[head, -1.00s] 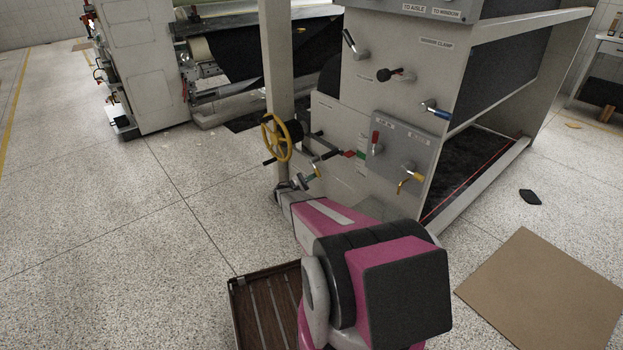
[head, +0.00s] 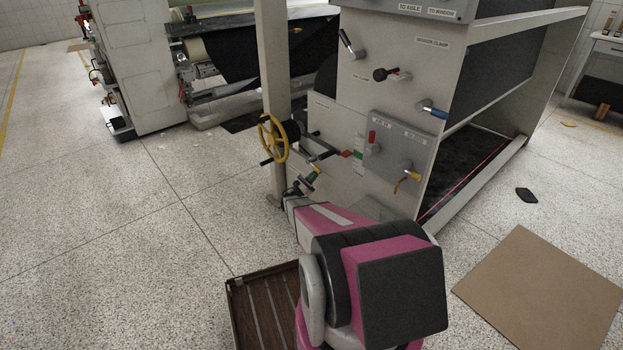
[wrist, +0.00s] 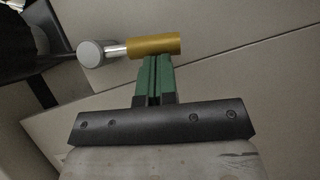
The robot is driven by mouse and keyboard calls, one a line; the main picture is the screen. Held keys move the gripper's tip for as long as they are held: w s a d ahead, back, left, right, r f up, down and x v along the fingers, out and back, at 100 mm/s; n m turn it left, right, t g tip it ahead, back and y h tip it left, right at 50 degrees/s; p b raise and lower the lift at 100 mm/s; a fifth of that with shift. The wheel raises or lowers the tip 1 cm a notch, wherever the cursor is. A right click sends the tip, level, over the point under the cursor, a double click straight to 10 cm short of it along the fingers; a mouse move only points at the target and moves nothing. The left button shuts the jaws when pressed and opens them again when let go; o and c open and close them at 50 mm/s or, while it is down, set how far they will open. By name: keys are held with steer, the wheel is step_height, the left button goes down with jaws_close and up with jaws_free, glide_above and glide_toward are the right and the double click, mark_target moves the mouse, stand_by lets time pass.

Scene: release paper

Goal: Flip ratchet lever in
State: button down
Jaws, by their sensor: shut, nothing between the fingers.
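A lever with a yellow grip (wrist: 155,45) and a silver shaft with a round end lies across the top of the wrist view. I take it for the ratchet lever; no label confirms this. My gripper (wrist: 153,62) has green fingers pressed together, with nothing between them. Their tips are right at the underside of the yellow grip; whether they touch it I cannot tell. In the head view my gripper (head: 313,174) is small, low beside the machine's side face, with the yellow grip (head: 316,168) just at its tips.
A yellow handwheel (head: 272,140) stands close to the left of my gripper. Open floor lies left.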

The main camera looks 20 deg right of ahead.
mark_target(316, 170)
steer(key=shift+s+d+r+n+t+y, duration=0.15)
steer(key=shift+s+r+n+t, duration=0.1)
steer(key=shift+r+n+t, duration=0.45)
steer(key=shift+s+r+n+t+y, duration=0.1)
steer(key=shift+s+r+n+t, duration=0.2)
steer(key=shift+r+n, duration=0.55)
steer(key=shift+s+d+r+n+t+y, duration=0.1)
steer(key=shift+s+r+n+t+y, duration=0.1)
steer(key=shift+r+n+t, duration=0.5)
steer(key=shift+w+r, duration=0.15)
steer(key=shift+r, duration=0.55)
steer(key=shift+w+r, duration=0.1)
steer(key=shift+r, duration=0.55)
steer(key=shift+a+r, duration=0.1)
steer(key=shift+r, duration=0.05)
steer(key=shift+s+f, duration=0.25)
steer(key=shift+f, duration=0.1)
steer(key=s+a+f, duration=0.6)
steer(key=s, duration=0.2)
steer(key=shift+s+a+f, duration=0.15)
steer(key=shift+s, duration=0.25)
